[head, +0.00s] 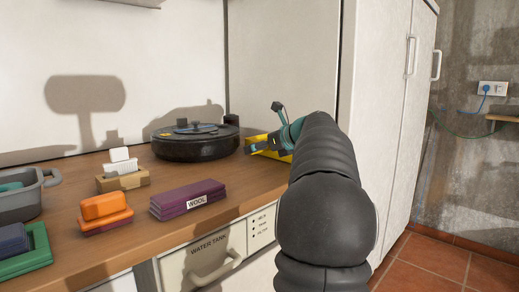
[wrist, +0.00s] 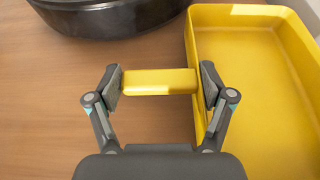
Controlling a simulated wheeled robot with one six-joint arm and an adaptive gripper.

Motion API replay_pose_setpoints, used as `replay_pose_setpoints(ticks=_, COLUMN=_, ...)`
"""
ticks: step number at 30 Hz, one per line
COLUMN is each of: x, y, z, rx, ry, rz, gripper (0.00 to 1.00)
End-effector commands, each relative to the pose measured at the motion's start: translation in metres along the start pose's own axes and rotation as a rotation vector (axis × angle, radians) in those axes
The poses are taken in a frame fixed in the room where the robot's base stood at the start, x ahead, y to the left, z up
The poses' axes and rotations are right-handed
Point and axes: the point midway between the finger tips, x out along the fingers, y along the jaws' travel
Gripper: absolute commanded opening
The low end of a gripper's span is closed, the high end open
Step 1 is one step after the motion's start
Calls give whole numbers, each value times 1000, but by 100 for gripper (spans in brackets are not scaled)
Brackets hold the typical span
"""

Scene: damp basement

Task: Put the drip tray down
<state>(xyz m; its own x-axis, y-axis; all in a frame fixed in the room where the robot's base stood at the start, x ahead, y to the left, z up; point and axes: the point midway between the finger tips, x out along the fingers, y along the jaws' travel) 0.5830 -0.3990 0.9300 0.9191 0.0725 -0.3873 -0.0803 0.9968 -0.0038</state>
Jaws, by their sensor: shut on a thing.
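The yellow drip tray (wrist: 262,85) is a shallow open box at the right of the wrist view, empty where it shows. My gripper (wrist: 159,84) is shut on a short yellow tab (wrist: 160,76) at the tray's left side, with one finger at each end of it. In the head view the drip tray (head: 256,139) shows only in part at the back right of the worktop, by the tall cabinet. My arm and gripper (head: 268,147) hide the rest. I cannot tell whether its underside touches the wood.
A round black device (head: 195,145) stands on the wooden worktop (head: 150,215), close left of the tray. Purple "WOOL" blocks (head: 188,198), orange blocks (head: 106,209), a white-and-tan stack (head: 122,172) and a grey basket (head: 28,198) stand further left. A tall white cabinet (head: 385,100) bounds the right.

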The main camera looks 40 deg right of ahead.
Motion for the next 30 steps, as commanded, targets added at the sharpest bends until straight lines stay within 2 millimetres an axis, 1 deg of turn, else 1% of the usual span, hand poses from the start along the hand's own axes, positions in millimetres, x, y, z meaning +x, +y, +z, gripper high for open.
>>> replay_pose_setpoints(ticks=5, x=1, y=0, z=-2, rx=-1, ry=0, rz=0, gripper=27)
replay_pose_setpoints(ticks=6, x=1, y=0, z=-2, rx=0, ry=0, rz=0, gripper=90)
replay_pose_setpoints(ticks=7, x=1, y=0, z=-2, rx=0, ry=0, rz=0, gripper=98)
replay_pose_setpoints(ticks=8, x=1, y=0, z=-2, rx=0, ry=0, rz=0, gripper=100)
replay_pose_setpoints(ticks=20, x=-1, y=0, z=1, rx=0, ry=0, rz=0, gripper=100)
replay_pose_setpoints(ticks=23, x=-12, y=0, z=1, rx=-1, ry=0, rz=-1, gripper=100)
replay_pose_setpoints(ticks=25, x=-23, y=-1, z=1, rx=0, ry=0, rz=-3, gripper=100)
replay_pose_setpoints(ticks=30, x=-57, y=-1, z=1, rx=0, ry=0, rz=-4, gripper=100)
